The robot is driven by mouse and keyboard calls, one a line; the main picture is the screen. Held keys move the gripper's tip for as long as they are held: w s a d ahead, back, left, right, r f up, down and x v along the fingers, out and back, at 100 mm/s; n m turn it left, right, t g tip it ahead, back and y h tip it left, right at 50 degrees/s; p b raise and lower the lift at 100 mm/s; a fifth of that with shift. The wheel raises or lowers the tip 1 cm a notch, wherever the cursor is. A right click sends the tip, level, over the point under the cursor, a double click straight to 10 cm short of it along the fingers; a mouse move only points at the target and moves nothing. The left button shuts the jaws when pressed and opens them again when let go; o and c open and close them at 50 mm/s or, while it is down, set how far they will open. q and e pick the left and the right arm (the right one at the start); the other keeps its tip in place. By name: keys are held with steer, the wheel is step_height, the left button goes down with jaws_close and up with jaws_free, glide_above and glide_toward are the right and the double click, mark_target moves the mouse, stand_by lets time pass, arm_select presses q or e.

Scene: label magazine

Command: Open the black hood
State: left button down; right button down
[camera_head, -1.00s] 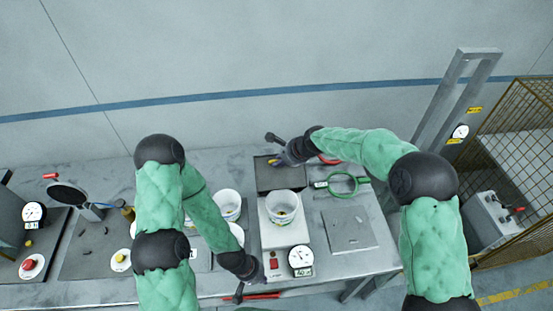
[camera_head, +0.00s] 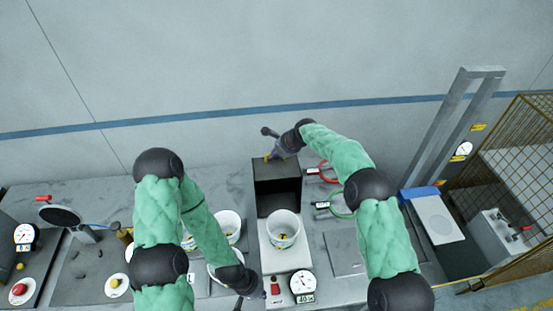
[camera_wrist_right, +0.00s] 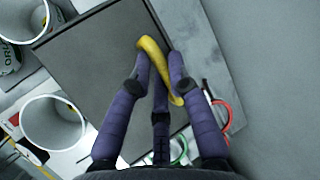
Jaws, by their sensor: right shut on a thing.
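The black hood (camera_head: 277,170) stands raised behind the white scale, with its dark front facing the camera in the head view. In the right wrist view its flat dark top (camera_wrist_right: 90,70) fills the upper left, with a yellow curved handle (camera_wrist_right: 150,48) at its edge. My right gripper (camera_head: 274,157) is at the hood's top rear; in the wrist view its fingers (camera_wrist_right: 158,65) are closed around the yellow handle. My left gripper (camera_head: 246,288) hangs low at the table's front edge, left of the scale; its jaws are too small to read.
A white tub (camera_head: 283,238) with yellow pieces stands on the scale in front of the hood, and a round dial (camera_head: 302,282) is below it. A green ring tool (camera_head: 340,205) lies to the right. Another white tub (camera_head: 229,222) stands left, beside my left arm.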

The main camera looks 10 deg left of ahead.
steer(key=shift+w+a+r, duration=0.1)
steer(key=shift+w+r, duration=0.15)
steer(key=shift+w, duration=0.25)
steer(key=shift+w+r, duration=0.2)
steer(key=shift+w, duration=0.25)
steer(key=shift+r, duration=0.15)
steer(key=c, duration=1.1)
jaws_free()
steer(key=shift+c, duration=0.2)
steer(key=shift+a, duration=0.1)
steer(key=shift+s, duration=0.1)
steer(key=shift+s+f, duration=0.1)
steer(key=shift+f, duration=0.3)
